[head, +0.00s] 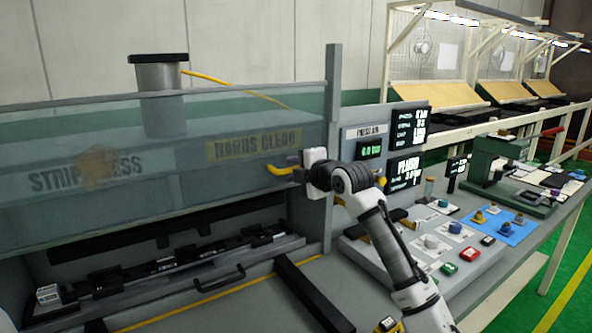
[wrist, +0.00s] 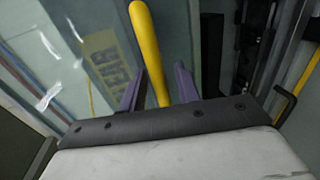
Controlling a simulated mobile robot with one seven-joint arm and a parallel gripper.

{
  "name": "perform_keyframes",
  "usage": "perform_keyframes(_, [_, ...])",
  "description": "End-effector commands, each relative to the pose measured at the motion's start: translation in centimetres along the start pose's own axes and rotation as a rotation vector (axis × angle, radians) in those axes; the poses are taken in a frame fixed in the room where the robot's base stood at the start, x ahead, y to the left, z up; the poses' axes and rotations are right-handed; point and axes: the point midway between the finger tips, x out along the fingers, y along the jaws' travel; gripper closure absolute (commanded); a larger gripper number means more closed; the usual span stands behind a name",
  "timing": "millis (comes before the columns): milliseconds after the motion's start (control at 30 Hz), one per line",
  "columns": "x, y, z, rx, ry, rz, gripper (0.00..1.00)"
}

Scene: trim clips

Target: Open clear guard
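The clear guard (head: 230,130) is a tinted see-through panel across the front of the strip press at the left, with faded lettering behind or on it. Dark open space shows below its lower edge. A yellow handle (head: 279,170) sticks out near its right end. My gripper (head: 291,168) is at this handle, reaching in from the right. In the wrist view the yellow handle (wrist: 154,60) stands between the two purple fingers of my gripper (wrist: 160,88). Narrow gaps show on both sides of the handle, so the fingers look open around it. The fingertips' far ends are partly hidden.
A grey post (head: 332,130) stands right beside the guard's right end. A dark die rail (head: 175,262) lies in the press bed below. A control panel (head: 440,240) with buttons and a bench with a green press (head: 495,160) stand to the right.

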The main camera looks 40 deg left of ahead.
Motion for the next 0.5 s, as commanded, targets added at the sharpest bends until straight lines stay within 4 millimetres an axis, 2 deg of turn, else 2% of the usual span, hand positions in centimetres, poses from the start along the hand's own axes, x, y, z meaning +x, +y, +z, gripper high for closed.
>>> perform_keyframes(167, [-2.1, -0.3, 0.1, -0.001, -0.002, 0.003, 0.68])
perform_keyframes(500, [-9.7, -0.3, 0.1, -0.001, -0.003, 0.003, 0.68])
